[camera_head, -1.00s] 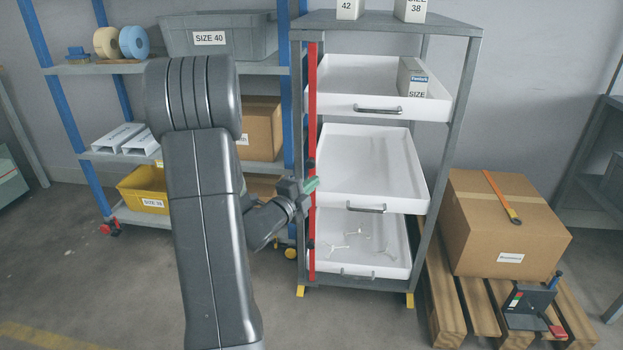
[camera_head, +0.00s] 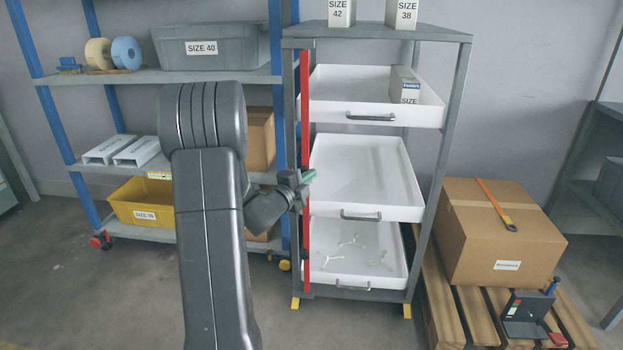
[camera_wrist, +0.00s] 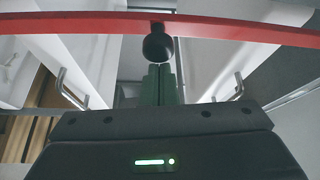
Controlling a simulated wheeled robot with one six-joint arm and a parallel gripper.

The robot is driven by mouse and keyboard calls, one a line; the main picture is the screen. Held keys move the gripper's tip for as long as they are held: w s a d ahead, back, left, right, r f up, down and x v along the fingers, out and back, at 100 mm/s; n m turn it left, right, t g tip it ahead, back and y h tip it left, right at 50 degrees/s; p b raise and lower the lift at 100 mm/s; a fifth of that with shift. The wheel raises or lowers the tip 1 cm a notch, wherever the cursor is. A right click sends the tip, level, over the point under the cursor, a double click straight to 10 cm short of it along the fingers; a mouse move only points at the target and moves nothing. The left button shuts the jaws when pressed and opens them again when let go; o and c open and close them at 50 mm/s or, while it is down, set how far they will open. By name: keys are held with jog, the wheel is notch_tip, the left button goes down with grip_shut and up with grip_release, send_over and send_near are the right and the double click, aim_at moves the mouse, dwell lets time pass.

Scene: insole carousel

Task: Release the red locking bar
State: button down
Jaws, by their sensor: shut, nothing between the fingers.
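The red locking bar (camera_head: 305,110) stands upright along the left front of the grey rack, in front of the left edges of its white trays. In the wrist view the red bar (camera_wrist: 90,24) runs across the top, with a round black knob (camera_wrist: 158,43) on it. My gripper (camera_head: 309,177) is beside the bar at about the height of the middle tray. Its green fingertips (camera_wrist: 161,72) are shut and empty, in line with the knob and just short of it in the picture. I cannot tell whether they touch it. My wrist hides part of the bar.
The rack holds a top tray (camera_head: 430,112) with a small box, a middle tray (camera_head: 360,165) and a bottom tray (camera_head: 385,275) with white pieces. Blue-post shelving (camera_head: 200,77) stands left. A carton (camera_head: 500,235) on a pallet (camera_head: 470,320) stands right.

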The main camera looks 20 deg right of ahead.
jog(key=shift+w+a, duration=0.1)
jog(key=a, duration=0.1)
jog(key=w+a, duration=0.1)
jog(key=w+a+b, duration=0.1)
jog(key=a, duration=0.1)
jog(key=shift+w, duration=0.25)
